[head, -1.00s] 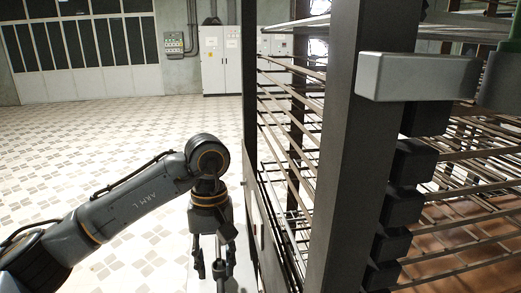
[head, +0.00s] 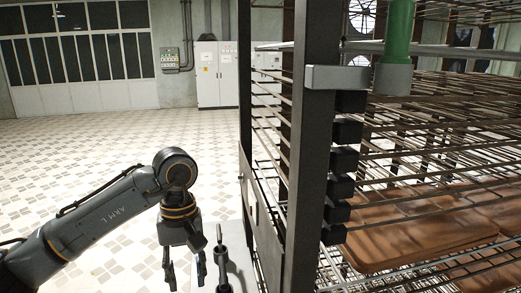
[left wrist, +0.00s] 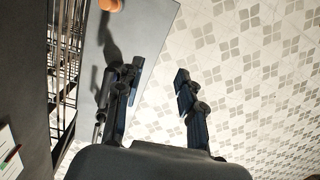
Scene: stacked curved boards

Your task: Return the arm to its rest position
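My left arm (head: 100,212) comes in from the left, bent at its elbow joint, and hangs down in front of the rack. My left gripper (head: 186,272) points down with its two fingers apart and nothing between them. The left wrist view also shows the open gripper (left wrist: 156,82), with a pale grey surface and tiled floor beyond the fingers. My right gripper is in neither current view.
A tall dark metal rack (head: 312,130) with wire shelves stands close right of the left gripper. Brown curved boards (head: 415,225) lie on its lower shelves. A green cylinder (head: 398,30) is at its upper bracket. Tiled floor (head: 95,160) is open at left.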

